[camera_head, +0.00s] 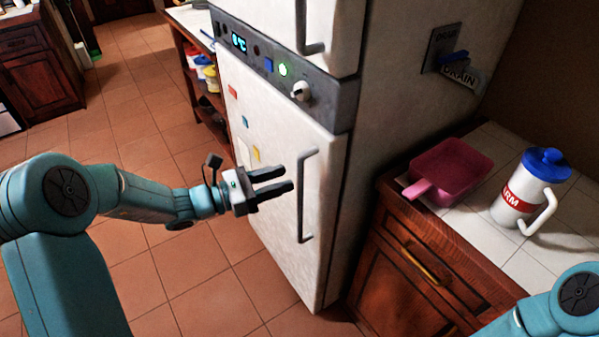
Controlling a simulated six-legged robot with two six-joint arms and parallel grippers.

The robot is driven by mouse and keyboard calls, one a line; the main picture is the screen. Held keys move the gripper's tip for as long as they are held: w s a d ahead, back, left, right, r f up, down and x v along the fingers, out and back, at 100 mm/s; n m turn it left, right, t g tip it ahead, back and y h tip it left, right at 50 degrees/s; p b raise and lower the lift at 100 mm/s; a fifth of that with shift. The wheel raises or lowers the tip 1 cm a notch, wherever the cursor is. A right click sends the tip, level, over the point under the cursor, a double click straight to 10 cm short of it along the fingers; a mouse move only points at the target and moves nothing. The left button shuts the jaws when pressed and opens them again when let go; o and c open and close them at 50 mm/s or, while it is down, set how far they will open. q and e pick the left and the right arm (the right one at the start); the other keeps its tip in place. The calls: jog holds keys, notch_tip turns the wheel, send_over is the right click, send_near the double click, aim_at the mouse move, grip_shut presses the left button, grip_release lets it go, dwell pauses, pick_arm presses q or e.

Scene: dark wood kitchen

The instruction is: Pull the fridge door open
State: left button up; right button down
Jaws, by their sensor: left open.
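The white fridge stands in the middle of the view, with a lower door (270,145) that looks closed. A grey vertical bar handle (301,197) is on the right side of that door. A grey control panel (275,62) with a lit display and a knob runs above it. The upper door (280,14) has its own handle (303,30). My left gripper (289,178) is open and empty, its dark fingers pointing right at the handle's upper half, seemingly just short of it. I cannot tell whether they touch. My right arm shows at the lower right corner; its gripper is out of view.
Right of the fridge is a wooden cabinet (400,270) with a tiled top. A pink pan (452,170) and a white jug with a blue lid (525,190) stand on it. A shelf (205,95) stands behind the fridge's left side. The tiled floor (190,265) left of the fridge is clear.

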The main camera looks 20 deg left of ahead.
aim_at(300, 174)
pick_arm(q)
jog(key=x, duration=0.5)
jog(key=shift+d, duration=0.2)
jog(key=shift+c, duration=0.3)
grip_shut()
jog(key=shift+a, duration=0.1)
